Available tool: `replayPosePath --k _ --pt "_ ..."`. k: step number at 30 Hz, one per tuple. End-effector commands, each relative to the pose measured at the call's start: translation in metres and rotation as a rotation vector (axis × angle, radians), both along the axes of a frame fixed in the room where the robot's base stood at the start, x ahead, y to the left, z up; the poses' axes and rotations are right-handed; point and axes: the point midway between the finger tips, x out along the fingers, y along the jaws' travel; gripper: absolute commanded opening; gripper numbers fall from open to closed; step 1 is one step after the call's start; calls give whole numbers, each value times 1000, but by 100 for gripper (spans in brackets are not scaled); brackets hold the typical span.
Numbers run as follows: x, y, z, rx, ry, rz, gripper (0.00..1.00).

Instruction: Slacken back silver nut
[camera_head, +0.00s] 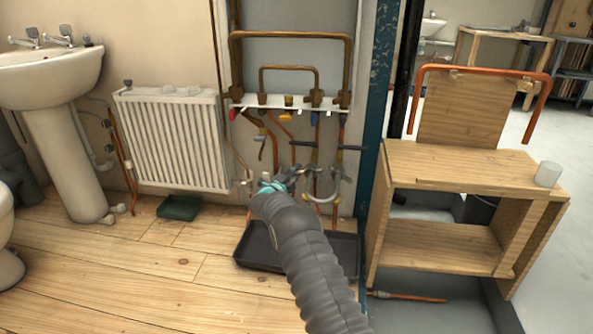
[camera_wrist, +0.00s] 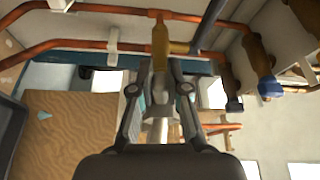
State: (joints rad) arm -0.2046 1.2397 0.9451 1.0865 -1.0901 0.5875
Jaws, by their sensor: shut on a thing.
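That piece joins a copper pipe (camera_wrist: 110,9) at the top. The fingers hide most of what they hold, and I cannot make out a silver nut clearly in either view.
A black tray (camera_head: 246,258) lies on the floor under the pipework. A white radiator (camera_head: 172,140) and a basin (camera_head: 50,70) stand to the left. A wooden bench (camera_head: 470,170) stands to the right. The wooden floor at lower left is clear.

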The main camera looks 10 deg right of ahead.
Motion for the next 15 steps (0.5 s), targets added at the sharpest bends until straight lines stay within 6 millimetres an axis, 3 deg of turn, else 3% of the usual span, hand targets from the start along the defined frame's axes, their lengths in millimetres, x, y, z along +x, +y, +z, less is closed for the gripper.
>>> replayPosePath --k 15 --pt "-2 -8 -20 -343 113 0 0"
